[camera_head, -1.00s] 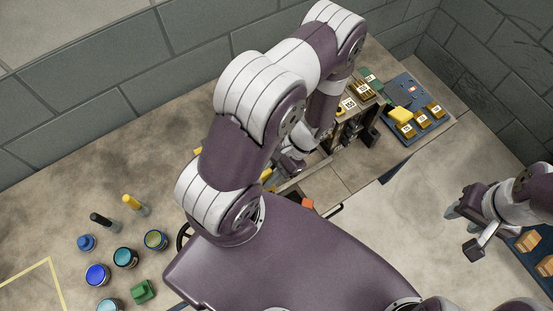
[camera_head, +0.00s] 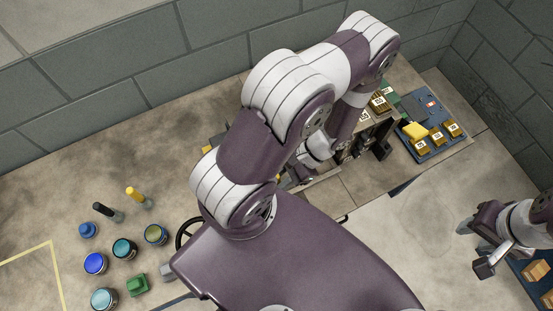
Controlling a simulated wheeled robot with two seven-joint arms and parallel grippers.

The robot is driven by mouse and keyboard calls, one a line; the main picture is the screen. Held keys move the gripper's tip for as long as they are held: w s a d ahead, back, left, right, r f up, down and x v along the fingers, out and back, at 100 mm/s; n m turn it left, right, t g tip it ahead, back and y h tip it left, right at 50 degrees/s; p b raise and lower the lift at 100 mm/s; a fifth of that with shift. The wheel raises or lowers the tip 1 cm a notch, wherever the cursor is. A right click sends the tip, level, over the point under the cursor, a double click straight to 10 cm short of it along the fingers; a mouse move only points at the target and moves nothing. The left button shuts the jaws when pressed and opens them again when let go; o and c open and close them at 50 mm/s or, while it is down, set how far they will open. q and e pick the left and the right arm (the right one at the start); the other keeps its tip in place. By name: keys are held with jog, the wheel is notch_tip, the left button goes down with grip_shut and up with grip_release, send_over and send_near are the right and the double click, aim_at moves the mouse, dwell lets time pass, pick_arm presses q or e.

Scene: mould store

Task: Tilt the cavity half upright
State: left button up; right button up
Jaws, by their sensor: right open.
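I cannot make out the cavity half; my left arm covers the middle of the bench, where only dark and yellow fragments show around it. My left arm reaches over the bench and bends down behind itself. My right gripper (camera_head: 475,248) is open and empty at the right, over the pale floor and clear of the bench.
A blue tray (camera_head: 426,149) with yellow and brass blocks lies at the back right. A black handwheel (camera_head: 185,234) shows beside my arm. Block walls close the back.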

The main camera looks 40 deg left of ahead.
pick_arm(q)
jog(key=p+v, duration=0.4)
jog(key=v, duration=0.8)
jog(key=shift+w+r+p, duration=0.15)
jog(key=shift+r+p, duration=0.15)
jog(key=shift+p, duration=0.1)
notch_tip(320, 180, up, 6)
jog(key=w+n+t+h+b, duration=0.1)
jog(key=n+t+h+b, duration=0.2)
jog(key=t+b, duration=0.7)
jog(key=shift+w+n+h+b, duration=0.3)
jog(key=shift+n+b, duration=0.3)
jog(key=shift+b, duration=0.4)
